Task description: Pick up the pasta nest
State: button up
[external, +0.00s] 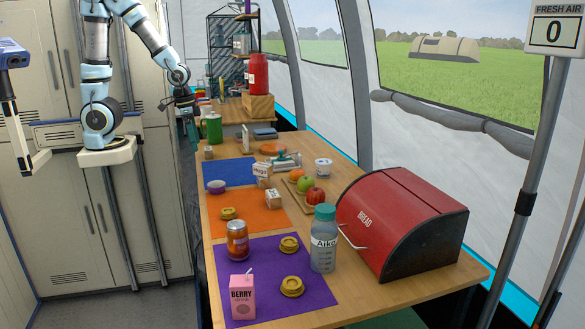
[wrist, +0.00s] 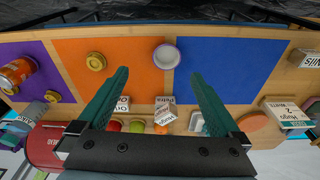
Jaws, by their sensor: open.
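Several yellow-brown coiled pasta nests lie on the table. One pasta nest (external: 229,213) is on the orange mat; it shows in the wrist view (wrist: 96,61), left of my fingers. Another nest (external: 289,244) is on the purple mat and also in the wrist view (wrist: 53,96). A third nest (external: 292,287) lies nearer the front of the purple mat. My gripper (external: 192,130) hangs beyond the far left part of the table, apart from the nests. In the wrist view my gripper (wrist: 157,78) has its two green fingers spread wide, with nothing held between them.
A can (external: 237,241), berry carton (external: 242,296) and bottle (external: 323,240) stand around the purple mat. Small cartons, fruit and a red bread box (external: 400,215) line the right side. The orange mat (external: 252,220) has bare space.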

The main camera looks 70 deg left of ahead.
jog(key=shift+c, duration=0.6)
jog(key=n+t+y+p, duration=0.2)
jog(key=n+p, duration=0.5)
jog(key=p, duration=0.2)
send_over(227, 210)
jog(key=s+d, duration=0.1)
jog(key=s, duration=0.1)
notch_tip(227, 210, down, 13)
jog(key=shift+s+r, duration=0.1)
jog(key=shift+s, duration=0.05)
jog(key=shift+b+x, duration=1.45)
jog(key=shift+x, duration=1.6)
jog(key=shift+r, duration=0.1)
